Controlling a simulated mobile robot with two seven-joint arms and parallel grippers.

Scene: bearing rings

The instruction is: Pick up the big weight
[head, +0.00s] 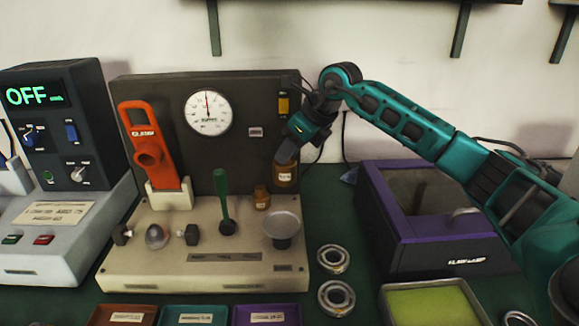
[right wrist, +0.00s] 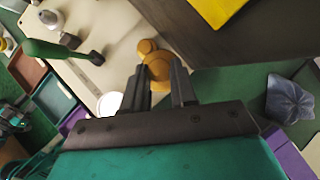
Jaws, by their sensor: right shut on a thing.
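The big weight (head: 285,177) is a brass cylinder with a pale label, at the right end of the beige base in front of the dark panel. My right gripper (head: 287,157) comes down on it from above and is shut on its top. In the right wrist view the big weight (right wrist: 160,70) sits between the two fingertips (right wrist: 161,84). I cannot tell whether its bottom touches the base. A smaller brass weight (head: 262,198) stands just left of it, and also shows in the right wrist view (right wrist: 146,46).
The base (head: 180,265) also carries a green lever (head: 221,190), a metal dish (head: 282,226) and an orange clamp (head: 149,150). Two bearing rings (head: 334,259) lie to its right, near a purple-edged box (head: 440,262). Coloured trays (head: 194,315) line the front.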

